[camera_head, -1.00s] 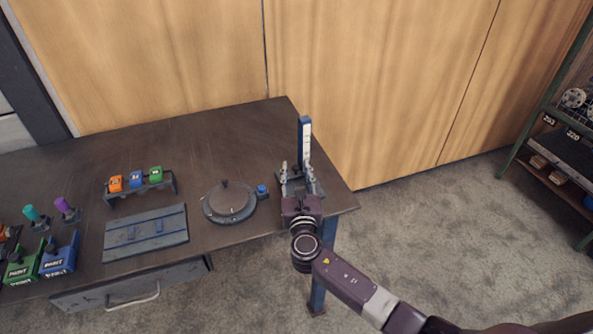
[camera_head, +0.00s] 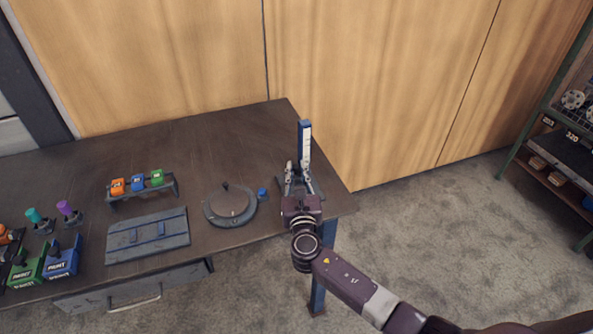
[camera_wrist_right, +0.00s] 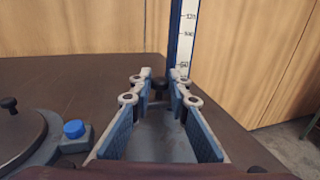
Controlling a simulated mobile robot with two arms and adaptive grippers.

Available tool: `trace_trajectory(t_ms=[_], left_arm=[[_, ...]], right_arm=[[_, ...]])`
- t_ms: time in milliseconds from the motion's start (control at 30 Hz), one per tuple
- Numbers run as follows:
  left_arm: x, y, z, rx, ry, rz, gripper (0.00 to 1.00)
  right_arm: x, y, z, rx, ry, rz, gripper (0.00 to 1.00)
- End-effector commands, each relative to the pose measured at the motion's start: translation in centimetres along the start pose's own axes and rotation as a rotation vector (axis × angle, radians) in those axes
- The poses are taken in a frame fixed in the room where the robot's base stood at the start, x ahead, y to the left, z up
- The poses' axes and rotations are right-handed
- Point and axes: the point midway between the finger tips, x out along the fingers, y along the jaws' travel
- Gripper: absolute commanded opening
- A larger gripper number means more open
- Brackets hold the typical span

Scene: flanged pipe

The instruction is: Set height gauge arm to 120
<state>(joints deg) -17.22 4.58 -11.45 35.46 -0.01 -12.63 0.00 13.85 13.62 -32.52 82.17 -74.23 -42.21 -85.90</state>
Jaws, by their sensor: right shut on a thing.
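The height gauge (camera_head: 305,140) stands upright near the right end of the workbench, a blue post with a white scale. In the right wrist view the scale (camera_wrist_right: 187,40) shows marks including 120 and 100. My right gripper (camera_head: 297,167) is in front of the post, low down near the gauge's base. In the right wrist view its fingers (camera_wrist_right: 161,77) are shut on a small dark knob (camera_wrist_right: 160,86), which looks like part of the gauge arm. The rest of the arm and its exact reading are hidden by the fingers. My left gripper is not in view.
A round dark turntable (camera_head: 229,205) and a small blue button (camera_head: 262,193) lie left of the gauge. A flat panel (camera_head: 147,235), a rack of coloured blocks (camera_head: 138,183) and labelled boxes (camera_head: 60,260) are further left. A shelf (camera_head: 555,120) stands at far right.

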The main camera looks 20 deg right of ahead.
Motion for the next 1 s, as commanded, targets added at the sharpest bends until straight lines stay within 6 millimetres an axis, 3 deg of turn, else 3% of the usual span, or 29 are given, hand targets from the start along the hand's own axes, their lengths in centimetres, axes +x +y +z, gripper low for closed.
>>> trace_trajectory(t_ms=[33,533,667,967,1000], left_arm=[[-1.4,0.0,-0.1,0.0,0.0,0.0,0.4],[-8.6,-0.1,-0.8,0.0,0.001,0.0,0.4],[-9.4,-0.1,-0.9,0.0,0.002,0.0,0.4],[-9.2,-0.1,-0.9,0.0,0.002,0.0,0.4],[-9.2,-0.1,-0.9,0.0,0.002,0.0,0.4]], right_arm=[[0.1,0.0,1.7,0.002,-0.004,0.0,0.0],[0.1,0.0,9.7,0.003,-0.005,0.0,0.0],[0.1,0.0,10.5,0.002,-0.006,0.0,0.0],[0.1,0.0,10.3,0.001,-0.005,0.0,0.0],[0.0,0.0,10.3,0.001,-0.005,0.0,0.17]])
